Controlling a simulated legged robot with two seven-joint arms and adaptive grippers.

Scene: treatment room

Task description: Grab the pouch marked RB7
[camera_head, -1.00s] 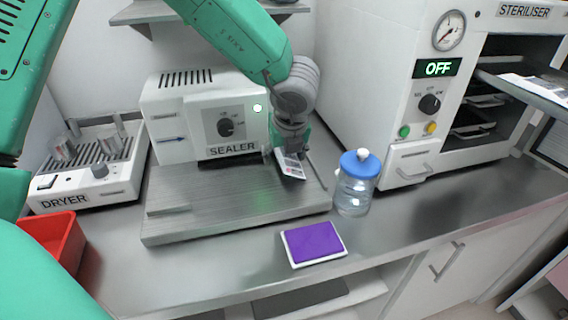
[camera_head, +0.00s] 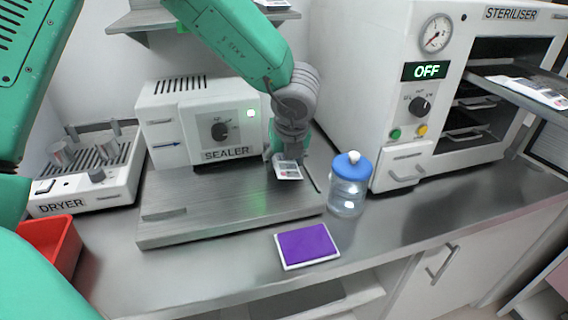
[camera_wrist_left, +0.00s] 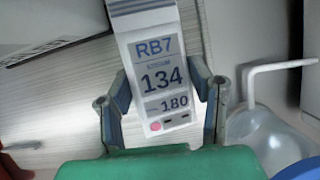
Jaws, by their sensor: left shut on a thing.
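The pouch marked RB7 (camera_wrist_left: 157,70) shows in the left wrist view between my fingers, with "134" and "180" printed below the mark and a pink dot near its lower end. In the head view the pouch (camera_head: 288,171) hangs at the tips of my left gripper (camera_head: 286,157), over the right end of the sealer's steel plate. My left gripper (camera_wrist_left: 163,108) is shut on the pouch in the left wrist view. My right gripper does not show.
The sealer (camera_head: 198,120) stands behind the steel plate (camera_head: 200,218). A jar with a blue lid (camera_head: 349,185) stands just right of the pouch. A purple pad (camera_head: 306,245) lies in front. The steriliser (camera_head: 400,110) is at right, with its tray (camera_head: 510,88) out. The dryer (camera_head: 85,175) is at left, near a red bin (camera_head: 62,250).

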